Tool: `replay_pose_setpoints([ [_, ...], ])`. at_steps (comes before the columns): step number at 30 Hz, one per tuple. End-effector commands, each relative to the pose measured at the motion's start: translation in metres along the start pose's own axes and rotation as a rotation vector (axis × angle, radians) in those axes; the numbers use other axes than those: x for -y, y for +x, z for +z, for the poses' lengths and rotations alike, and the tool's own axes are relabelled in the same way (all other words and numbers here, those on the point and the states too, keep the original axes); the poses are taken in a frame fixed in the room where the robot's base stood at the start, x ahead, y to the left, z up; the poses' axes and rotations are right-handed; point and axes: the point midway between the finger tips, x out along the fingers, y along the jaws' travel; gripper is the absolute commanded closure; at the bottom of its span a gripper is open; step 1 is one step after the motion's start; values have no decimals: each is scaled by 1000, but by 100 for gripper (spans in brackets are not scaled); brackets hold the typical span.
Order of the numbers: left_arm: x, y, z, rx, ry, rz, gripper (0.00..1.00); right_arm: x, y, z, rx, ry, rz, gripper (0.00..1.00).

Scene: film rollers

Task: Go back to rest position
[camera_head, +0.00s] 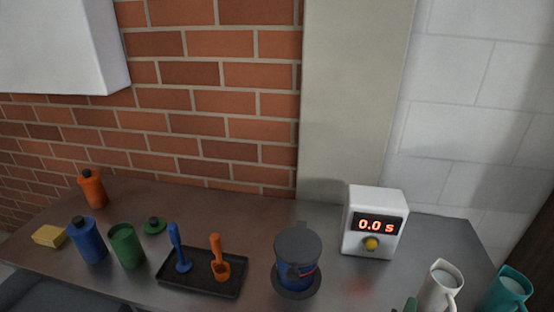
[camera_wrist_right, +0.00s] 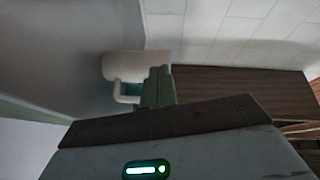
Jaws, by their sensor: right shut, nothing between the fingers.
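My right gripper (camera_head: 410,304) just shows at the bottom edge of the head view, as a small green tip left of the white mug. In the right wrist view its green fingers (camera_wrist_right: 158,86) are together with nothing between them. The white mug (camera_head: 437,290) stands on the metal table at the front right. It also shows in the wrist view (camera_wrist_right: 122,66), behind the fingers. I cannot tell whether the fingers touch it. My left gripper is not in view.
The table (camera_head: 335,290) also bears a timer (camera_head: 373,222) reading 0.0 s, a dark-lidded blue tank (camera_head: 297,255), a black tray (camera_head: 200,282) with blue and orange tools, several bottles at left, a yellow sponge (camera_head: 49,236) and a teal mug (camera_head: 506,291).

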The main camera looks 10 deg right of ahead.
Motion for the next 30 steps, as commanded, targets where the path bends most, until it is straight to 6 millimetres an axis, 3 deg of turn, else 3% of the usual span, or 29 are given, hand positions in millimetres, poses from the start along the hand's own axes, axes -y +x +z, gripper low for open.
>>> replay_pose_setpoints([
  [6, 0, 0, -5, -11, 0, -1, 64, 16, -26, 19, 189, -252, -321, 100],
  [11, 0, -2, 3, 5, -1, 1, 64, 1, -58, 47, 396, -492, -483, 100],
  [14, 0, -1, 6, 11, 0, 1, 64, -24, -82, 63, 544, -663, -540, 100],
  [20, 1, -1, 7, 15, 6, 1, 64, -106, -127, 73, 849, -1037, -545, 100],
  [24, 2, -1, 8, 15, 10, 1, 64, -168, -151, 56, 1027, -1292, -473, 100],
  [27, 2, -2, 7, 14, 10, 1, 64, -201, -162, 40, 1109, -1432, -414, 100],
  [30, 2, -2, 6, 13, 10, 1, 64, -221, -167, 26, 1156, -1524, -369, 100],
])
